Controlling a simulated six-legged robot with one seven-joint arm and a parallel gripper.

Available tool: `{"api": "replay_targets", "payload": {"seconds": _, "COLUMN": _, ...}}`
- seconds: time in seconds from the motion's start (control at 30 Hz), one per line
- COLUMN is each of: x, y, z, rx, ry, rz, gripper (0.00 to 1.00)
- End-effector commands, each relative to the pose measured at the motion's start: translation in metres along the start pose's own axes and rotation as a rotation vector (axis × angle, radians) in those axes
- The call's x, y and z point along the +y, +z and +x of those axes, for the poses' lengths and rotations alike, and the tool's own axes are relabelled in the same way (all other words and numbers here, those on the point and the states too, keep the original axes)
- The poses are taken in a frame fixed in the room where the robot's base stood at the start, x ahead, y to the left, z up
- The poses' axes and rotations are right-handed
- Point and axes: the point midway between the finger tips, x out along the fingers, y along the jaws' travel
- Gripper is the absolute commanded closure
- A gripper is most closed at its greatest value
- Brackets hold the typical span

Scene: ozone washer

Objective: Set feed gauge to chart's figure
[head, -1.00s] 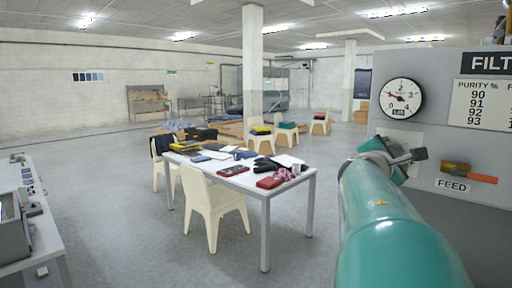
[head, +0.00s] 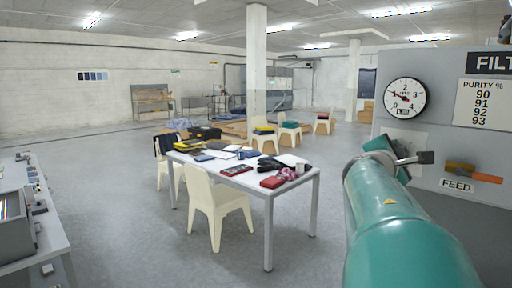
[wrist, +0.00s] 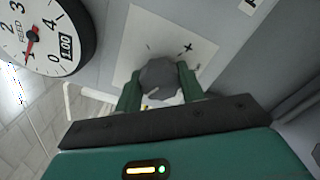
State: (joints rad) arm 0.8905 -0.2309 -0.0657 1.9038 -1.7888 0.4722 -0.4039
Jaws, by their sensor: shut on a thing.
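The round white feed gauge (head: 404,98) with a black rim is on the grey panel. It also shows in the wrist view (wrist: 40,36), with its red needle near 1 and its small window reading 1.00. In the wrist view my gripper (wrist: 159,80) is shut on a grey knob (wrist: 159,79), one green finger on each side. The knob sits on a pale plate (wrist: 150,40) with a plus mark. The chart (head: 486,103) on the panel lists purity 90 to 93; its feed column is cut off by the picture's edge.
A FEED label (head: 457,186) and an orange-handled valve (head: 474,172) are on the panel, right of my arm. A white table (head: 240,178) with books and chairs stands left of my arm. A grey console (head: 25,225) is at the far left.

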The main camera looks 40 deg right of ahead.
Motion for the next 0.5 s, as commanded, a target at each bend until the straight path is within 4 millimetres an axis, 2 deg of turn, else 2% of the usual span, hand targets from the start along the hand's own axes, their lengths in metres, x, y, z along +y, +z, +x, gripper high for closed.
{"api": "replay_targets", "payload": {"seconds": 0.5, "x": 0.0006, "y": -0.0007, "z": 0.0004, "rx": 0.002, "ry": 0.001, "rz": 0.39, "gripper": 0.84}}
